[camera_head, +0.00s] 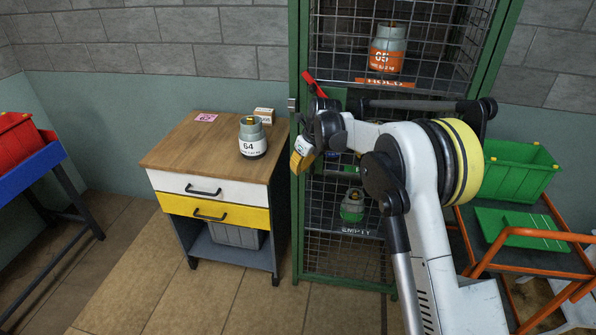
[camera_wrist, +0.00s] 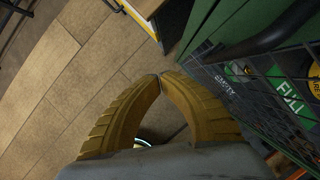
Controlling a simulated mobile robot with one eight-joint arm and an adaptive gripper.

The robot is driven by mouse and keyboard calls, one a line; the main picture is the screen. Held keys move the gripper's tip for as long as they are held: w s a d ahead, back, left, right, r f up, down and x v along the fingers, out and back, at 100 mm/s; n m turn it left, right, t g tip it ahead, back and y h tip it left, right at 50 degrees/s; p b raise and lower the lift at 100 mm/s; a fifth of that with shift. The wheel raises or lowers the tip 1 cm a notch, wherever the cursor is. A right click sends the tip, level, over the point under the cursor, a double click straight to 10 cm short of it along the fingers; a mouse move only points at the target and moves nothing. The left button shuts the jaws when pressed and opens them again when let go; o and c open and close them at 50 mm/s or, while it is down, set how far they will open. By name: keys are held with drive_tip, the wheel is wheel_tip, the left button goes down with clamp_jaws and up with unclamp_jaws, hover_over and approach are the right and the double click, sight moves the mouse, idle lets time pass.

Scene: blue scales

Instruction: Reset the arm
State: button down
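My gripper (camera_head: 301,163) hangs at the end of my bent arm, in front of the green cage's left post and right of the wooden-topped cabinet. It points downward. In the wrist view my gripper (camera_wrist: 160,76) shows its two yellow fingers with their tips together. Nothing is visible held at the tips. The wrist view looks down on the tiled floor, with the cage mesh at the right. My arm covers part of the cage in the head view.
The green cage (camera_head: 297,215) holds an orange-labelled canister (camera_head: 387,52) above and a green-labelled one (camera_head: 353,205) below. An orange cart (camera_head: 490,258) with green bins (camera_head: 520,168) stands right. Floor at front left is clear.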

drive_tip(key=s+d+r+n+t+h, duration=0.1)
drive_tip(key=s+d+r+n, duration=0.55)
drive_tip(key=s+r, duration=0.3)
drive_tip(key=s+d+r+n+t, duration=0.1)
drive_tip(key=s+d+r+n, duration=0.5)
drive_tip(key=s+d+r, duration=0.3)
drive_tip(key=s+d+f+n, duration=0.2)
drive_tip(key=s+d+n, duration=0.1)
drive_tip(key=s, duration=0.4)
drive_tip(key=s+d+f+n+t+h+b, duration=0.1)
drive_tip(key=s+d+f+n, duration=0.1)
drive_tip(key=s+n, duration=0.4)
drive_tip(key=s+d+f+n+t+h+b, duration=0.1)
drive_tip(key=s+d+n, duration=0.3)
drive_tip(key=s, duration=0.6)
drive_tip(key=shift+s+f+n, duration=0.15)
drive_tip(key=shift+f+n, duration=0.3)
drive_tip(key=shift+f, duration=0.4)
drive_tip(key=shift+a+r, duration=0.1)
